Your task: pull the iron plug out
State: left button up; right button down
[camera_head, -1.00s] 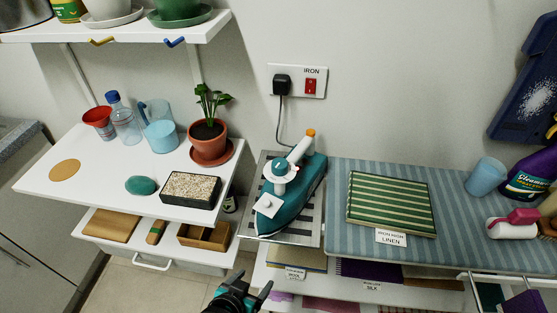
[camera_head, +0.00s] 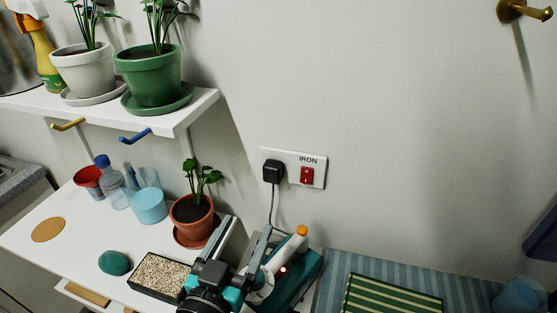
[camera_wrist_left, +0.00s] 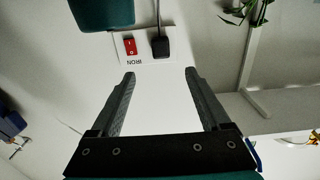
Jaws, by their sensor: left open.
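My left gripper (camera_head: 248,228) is open and empty, below and left of the plug in the head view. In the left wrist view, which is upside down, the plug (camera_wrist_left: 160,44) shows beyond the spread fingertips (camera_wrist_left: 160,73), apart from them. The teal iron (camera_head: 305,265) stands below the socket, partly hidden by my gripper. My right gripper is not in view.
A potted plant (camera_head: 192,209) stands on the white table (camera_head: 75,242) close left of my gripper, with a gravel tray (camera_head: 158,275) nearby. A shelf (camera_head: 192,108) with pots is above left.

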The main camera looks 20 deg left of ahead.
aim_at(271, 175)
pick_arm(q)
jog(key=w, duration=1.3)
jog(key=shift+w+d+r, duration=0.15)
jog(key=shift+w+r, duration=0.1)
jog(key=shift+w, duration=0.85)
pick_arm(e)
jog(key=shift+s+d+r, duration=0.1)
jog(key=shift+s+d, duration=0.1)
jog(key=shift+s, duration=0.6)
pick_arm(q)
grip_shut()
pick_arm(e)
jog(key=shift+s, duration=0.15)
